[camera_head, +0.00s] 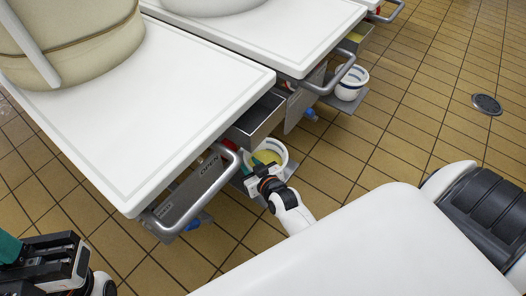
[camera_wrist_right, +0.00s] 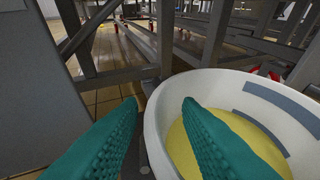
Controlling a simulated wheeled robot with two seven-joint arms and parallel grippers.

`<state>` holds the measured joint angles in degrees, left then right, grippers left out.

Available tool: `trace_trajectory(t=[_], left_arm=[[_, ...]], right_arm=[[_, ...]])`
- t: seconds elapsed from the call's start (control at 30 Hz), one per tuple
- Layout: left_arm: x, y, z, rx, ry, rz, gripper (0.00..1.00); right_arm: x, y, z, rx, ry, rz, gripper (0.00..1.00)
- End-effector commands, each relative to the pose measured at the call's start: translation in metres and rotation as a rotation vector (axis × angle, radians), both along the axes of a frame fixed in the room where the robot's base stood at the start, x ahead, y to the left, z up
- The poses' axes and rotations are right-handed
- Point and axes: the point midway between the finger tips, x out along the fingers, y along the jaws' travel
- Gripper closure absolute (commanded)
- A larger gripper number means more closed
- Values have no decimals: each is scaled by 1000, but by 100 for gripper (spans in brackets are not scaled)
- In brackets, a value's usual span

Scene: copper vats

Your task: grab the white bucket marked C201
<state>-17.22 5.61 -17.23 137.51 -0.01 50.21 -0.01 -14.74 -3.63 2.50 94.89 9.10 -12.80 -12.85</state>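A white bucket (camera_head: 283,152) with dark bands and yellow contents stands low beside the nearest table; I cannot read a C201 mark. In the right wrist view the bucket (camera_wrist_right: 225,90) fills the right side. My right gripper (camera_head: 262,178) is at the bucket's near edge. In the wrist view its teal fingers (camera_wrist_right: 160,102) are spread, one outside the bucket and one over its inside, with the rim between them. They do not look closed on the wall. My left gripper (camera_head: 45,262) is at the lower left, away from the bucket; its fingertips are not clear.
A white table (camera_head: 150,105) with a curved metal handle (camera_head: 190,208) and an open metal drawer (camera_head: 256,120) overhangs the bucket. A similar striped bucket (camera_head: 351,84) stands further back. Metal frame bars (camera_wrist_right: 150,75) are close ahead. Tiled floor (camera_head: 400,120) is open at right.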

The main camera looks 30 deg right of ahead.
Motion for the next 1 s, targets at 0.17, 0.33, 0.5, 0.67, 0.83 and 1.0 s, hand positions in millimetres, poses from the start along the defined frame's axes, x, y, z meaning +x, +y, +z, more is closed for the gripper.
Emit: trace_trajectory(t=[0.17,0.33,0.5,0.67,0.83,1.0], left_arm=[[-2,1,1,-3,2,0,100],[-2,1,-1,-2,9,0,100],[-2,1,-2,-3,14,0,100],[-2,1,-2,-3,13,0,100],[-2,1,-2,-3,11,0,100],[-1,1,-1,-3,8,1,100]], right_arm=[[0,0,1,0,0,0,83],[0,0,0,1,1,0,100],[-1,0,0,1,3,0,100],[-1,0,-1,1,4,1,100],[-1,0,-2,2,6,0,100],[-1,0,-2,2,7,0,100]])
